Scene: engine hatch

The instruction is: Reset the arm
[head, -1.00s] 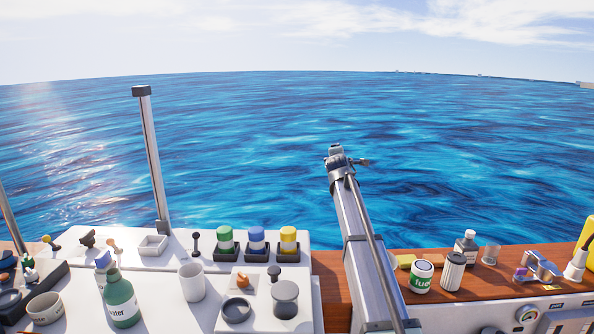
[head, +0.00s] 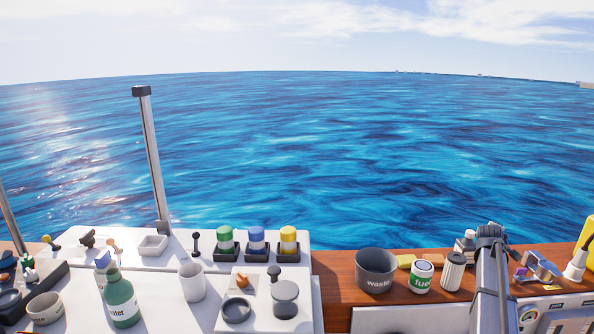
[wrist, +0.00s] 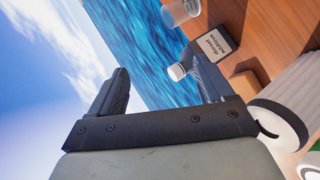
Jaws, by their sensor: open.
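My gripper (wrist: 160,78) shows in the wrist view with its two dark fingers spread apart and nothing between them. Blue water and sky lie beyond the fingers. In the head view my arm stands upright at the right, in front of the wooden ledge (head: 335,288); I cannot make out the fingers there. The wrist view shows the diesel additive bottle (wrist: 217,42) with its white cap (wrist: 177,71) beyond the right finger, apart from it as far as I can tell. In the head view my arm partly hides this bottle (head: 463,243).
A grey waste cup (head: 376,275), a fuel jar (head: 421,278) and a white ribbed container (head: 454,272) stand left of my arm. A white funnel-shaped thing (head: 577,265) stands right. A tall post (head: 153,160) rises at left. The space above the water is open.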

